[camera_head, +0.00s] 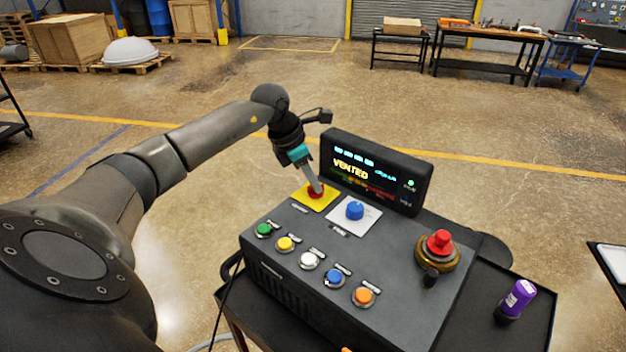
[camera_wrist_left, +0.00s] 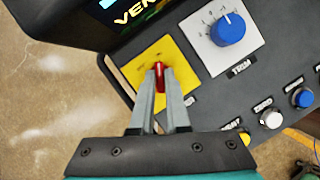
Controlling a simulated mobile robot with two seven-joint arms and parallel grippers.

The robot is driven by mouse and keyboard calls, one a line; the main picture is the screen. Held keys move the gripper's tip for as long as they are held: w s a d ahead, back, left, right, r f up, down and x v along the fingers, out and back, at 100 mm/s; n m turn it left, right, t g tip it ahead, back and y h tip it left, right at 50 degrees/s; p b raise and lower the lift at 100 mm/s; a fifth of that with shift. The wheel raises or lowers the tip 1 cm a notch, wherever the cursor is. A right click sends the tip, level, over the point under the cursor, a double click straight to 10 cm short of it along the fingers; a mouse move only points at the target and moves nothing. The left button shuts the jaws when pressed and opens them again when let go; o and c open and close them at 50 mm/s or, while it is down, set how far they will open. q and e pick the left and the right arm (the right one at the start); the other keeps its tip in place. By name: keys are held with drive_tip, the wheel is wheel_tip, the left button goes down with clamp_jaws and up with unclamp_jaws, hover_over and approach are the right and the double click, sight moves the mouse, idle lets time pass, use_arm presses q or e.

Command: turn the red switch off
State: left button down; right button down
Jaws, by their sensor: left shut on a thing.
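The red switch (camera_head: 315,190) sits on a yellow square plate (camera_head: 304,200) at the upper left of the grey control box (camera_head: 400,262). In the left wrist view the red switch (camera_wrist_left: 160,78) shows as a narrow red handle on the yellow plate (camera_wrist_left: 182,55). My left gripper (camera_head: 316,184) comes down onto it from above, and its two fingers (camera_wrist_left: 160,84) are closed on either side of the handle. The fingers hide part of the switch and of the plate's markings. My right gripper is not in view.
A blue knob (camera_head: 355,210) on a white plate is right of the switch. A display (camera_head: 376,172) reading "VENTED" stands behind. Several coloured buttons (camera_head: 308,260) line the front. A red mushroom button (camera_head: 439,242) and a purple-capped object (camera_head: 517,298) are at right.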

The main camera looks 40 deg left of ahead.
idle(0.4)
use_arm(q)
drive_tip(key=n, duration=0.2)
drive_tip(key=shift+d+n+t+y, duration=0.1)
drive_tip(key=shift+n+t+y, duration=0.2)
drive_tip(key=shift+n+y, duration=0.1)
drive_tip(key=n+y, duration=0.1)
drive_tip(key=n, duration=0.1)
drive_tip(key=shift+d+n+b, duration=0.1)
drive_tip(key=shift+n+b, duration=0.2)
drive_tip(key=n+y+b, duration=0.1)
drive_tip(key=n, duration=0.3)
drive_tip(key=shift+d+y, duration=0.1)
drive_tip(key=shift+y, duration=0.3)
drive_tip(key=shift+r+n+y+b, duration=0.1)
drive_tip(key=shift+n+y+b, duration=0.4)
drive_tip(key=shift+n, duration=0.7)
drive_tip(key=c, duration=0.9)
unclamp_jaws()
